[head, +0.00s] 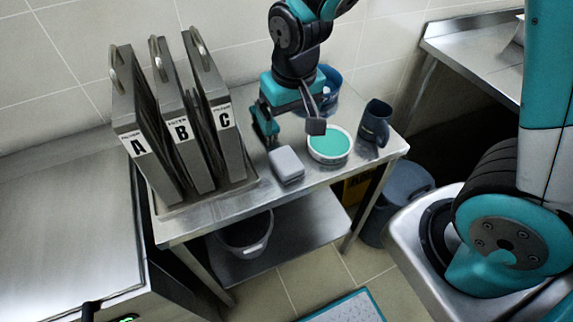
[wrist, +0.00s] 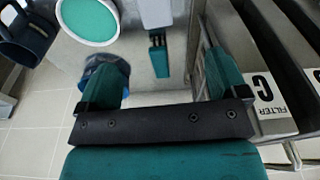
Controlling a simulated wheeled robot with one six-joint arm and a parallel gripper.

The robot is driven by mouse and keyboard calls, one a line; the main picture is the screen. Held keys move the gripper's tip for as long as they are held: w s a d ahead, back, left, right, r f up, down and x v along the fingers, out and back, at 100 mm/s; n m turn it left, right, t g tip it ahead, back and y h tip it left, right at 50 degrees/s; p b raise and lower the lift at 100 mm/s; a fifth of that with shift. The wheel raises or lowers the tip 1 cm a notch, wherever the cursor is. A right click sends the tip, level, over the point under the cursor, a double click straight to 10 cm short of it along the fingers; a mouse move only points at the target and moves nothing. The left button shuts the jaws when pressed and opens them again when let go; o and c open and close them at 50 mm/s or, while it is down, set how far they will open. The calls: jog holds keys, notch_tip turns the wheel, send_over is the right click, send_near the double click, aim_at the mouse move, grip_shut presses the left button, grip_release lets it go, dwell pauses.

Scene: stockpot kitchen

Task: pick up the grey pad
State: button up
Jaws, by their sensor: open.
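The grey pad (head: 287,164) is a small light-grey block lying on the steel table near its front edge, right of the filter folders. In the wrist view the pad (wrist: 156,13) shows at the top edge, partly cut off. My gripper (head: 292,135) is open and empty, with its fingers apart above the table, behind the pad. In the wrist view the gripper (wrist: 160,66) has a finger at each side, and the pad lies beyond the fingertips. A small teal and dark patch between them is unclear.
A white bowl with teal contents (head: 329,146) stands close right of the pad. A dark blue mug (head: 374,124) is farther right, and a blue container (head: 331,80) is behind my gripper. Upright filters A, B and C (head: 222,125) stand in a tray on the left.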

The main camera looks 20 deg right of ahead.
aim_at(287, 160)
jog(key=f, duration=0.4)
jog(key=w+f+p, duration=0.1)
jog(key=f, duration=0.3)
jog(key=w+f, duration=0.1)
jog(key=f, duration=0.4)
jog(key=f+p, duration=0.1)
jog(key=f, duration=0.1)
jog(key=f+p, duration=0.1)
jog(key=shift+w+d+f, duration=0.15)
jog(key=shift+d+f, duration=0.1)
jog(key=shift+d, duration=0.1)
jog(key=shift+w+f, duration=0.1)
jog(key=shift+f, duration=0.3)
jog(key=shift+f, duration=0.2)
jog(key=shift+c, duration=0.2)
jog(key=c, duration=0.9)
